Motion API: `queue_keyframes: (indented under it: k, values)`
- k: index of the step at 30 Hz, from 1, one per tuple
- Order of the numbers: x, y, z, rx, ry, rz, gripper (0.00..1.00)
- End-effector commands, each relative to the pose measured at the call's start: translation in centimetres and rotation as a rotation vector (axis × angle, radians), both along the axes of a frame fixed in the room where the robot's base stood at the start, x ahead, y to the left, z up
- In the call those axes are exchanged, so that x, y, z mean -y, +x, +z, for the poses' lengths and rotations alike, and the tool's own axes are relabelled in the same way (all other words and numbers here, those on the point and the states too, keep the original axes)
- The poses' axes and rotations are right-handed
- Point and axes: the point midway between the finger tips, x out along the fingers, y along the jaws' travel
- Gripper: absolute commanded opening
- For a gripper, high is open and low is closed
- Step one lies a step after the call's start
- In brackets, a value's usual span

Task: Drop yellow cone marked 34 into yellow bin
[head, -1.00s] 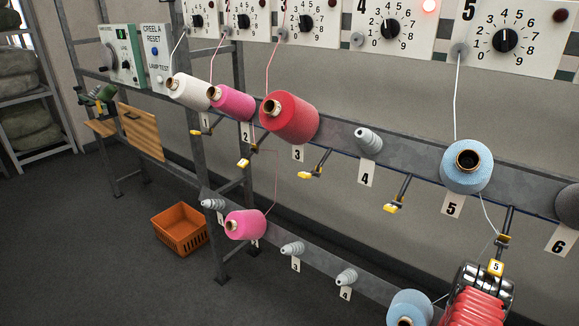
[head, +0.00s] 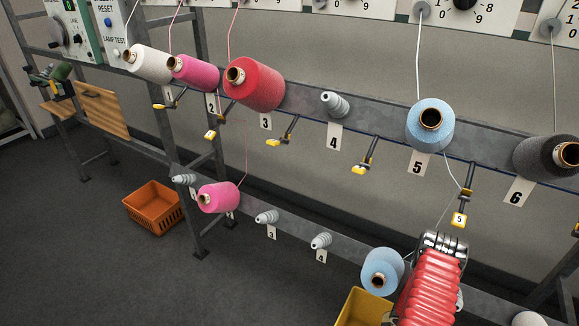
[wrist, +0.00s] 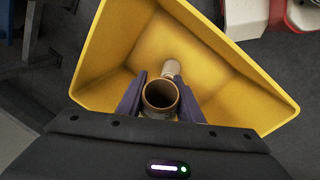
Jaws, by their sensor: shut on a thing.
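My gripper (wrist: 160,98) shows in the wrist view with its two dark fingers closed on either side of a round, hollow cone end (wrist: 160,94) with a brown rim. No number 34 is readable on it, and its yarn colour is hard to tell against the yellow behind. The yellow bin (wrist: 110,52) opens below the gripper, and the held cone is over its opening. A small pale piece (wrist: 172,68) shows just beyond the held cone; I cannot tell whether it is part of it. In the head view the yellow bin (head: 362,309) is at the bottom edge, partly hidden by my red-sleeved arm.
The creel rack carries a blue cone (head: 430,124), a lower blue cone (head: 382,270), a dark cone (head: 545,157), a red cone (head: 256,84) and pink and white ones. An orange crate (head: 154,208) stands on the floor at left. Open floor lies left of the bin.

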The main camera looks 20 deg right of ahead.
Motion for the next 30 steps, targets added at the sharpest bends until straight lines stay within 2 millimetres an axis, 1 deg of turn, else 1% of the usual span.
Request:
queue_keyframes:
  k: [3,6,17,18,26,27,30]
  values:
    - [0.0,0.0,-1.1,-0.001,0.000,-0.001,0.00]
    - [0.0,0.0,-1.7,0.000,0.000,-0.001,0.00]
    - [0.0,-0.1,-2.0,0.000,0.000,-0.002,0.00]
    - [0.0,-0.1,-2.0,0.000,0.000,-0.002,0.35]
    - [0.0,-0.1,-1.9,0.000,0.000,-0.002,0.53]
    - [0.0,-0.1,-1.9,0.000,0.000,-0.002,0.55]
    - [0.0,-0.1,-1.9,0.000,0.000,-0.002,0.55]
